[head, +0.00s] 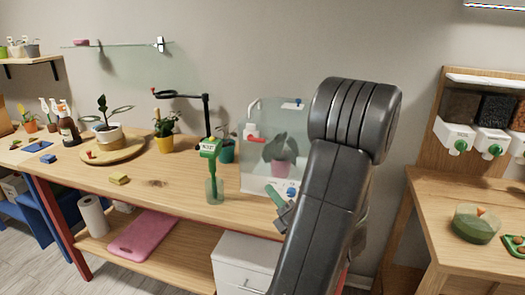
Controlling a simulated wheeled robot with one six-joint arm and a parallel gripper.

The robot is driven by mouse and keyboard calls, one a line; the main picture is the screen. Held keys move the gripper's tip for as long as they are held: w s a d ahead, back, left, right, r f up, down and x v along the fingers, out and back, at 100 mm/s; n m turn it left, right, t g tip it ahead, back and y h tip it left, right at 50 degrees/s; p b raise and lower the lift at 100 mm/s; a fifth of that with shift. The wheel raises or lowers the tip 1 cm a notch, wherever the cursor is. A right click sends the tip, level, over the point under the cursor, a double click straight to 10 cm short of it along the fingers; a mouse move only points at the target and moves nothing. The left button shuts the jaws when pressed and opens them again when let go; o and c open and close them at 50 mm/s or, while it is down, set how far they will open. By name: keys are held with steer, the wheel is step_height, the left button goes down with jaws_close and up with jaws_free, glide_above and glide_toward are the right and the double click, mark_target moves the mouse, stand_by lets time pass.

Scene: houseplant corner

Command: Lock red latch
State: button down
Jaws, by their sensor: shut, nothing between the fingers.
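A clear-fronted cabinet (266,118) stands at the right end of the wooden bench, with a potted plant inside. A red latch handle (257,139) shows on the left part of its front, by a white fitting. Whether it is locked is too small to tell. My arm stands large in front of the cabinet's right side and hides part of it. My gripper (277,195) shows partly at the arm's left edge, low before the cabinet front. It is shut and empty, below and apart from the red latch.
A green-headed tool stands in a clear cup (214,190) left of the cabinet. A black ring-arm stand (206,115) and potted plants are behind it. A second bench (435,200) with dispensers stands right.

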steer(key=shift+w+d+r+m+t+h, duration=0.1)
steer(key=shift+w+d+m+t+h, duration=0.4)
steer(key=shift+d+m+t, duration=0.15)
steer(key=p, duration=0.2)
glide_toward(256, 141)
steer(key=a, duration=0.3)
steer(key=w, duration=0.1)
steer(key=w+r, duration=0.1)
steer(key=w, duration=0.1)
steer(key=w+r, duration=0.1)
steer(key=shift+w+d, duration=0.15)
steer(key=shift+w, duration=0.15)
steer(key=shift+r+p, duration=0.15)
steer(key=shift+p, duration=0.25)
steer(key=shift+r+n+g+p, duration=0.1)
steer(key=shift+n+g+p, duration=0.25)
steer(key=shift+g+p, duration=0.1)
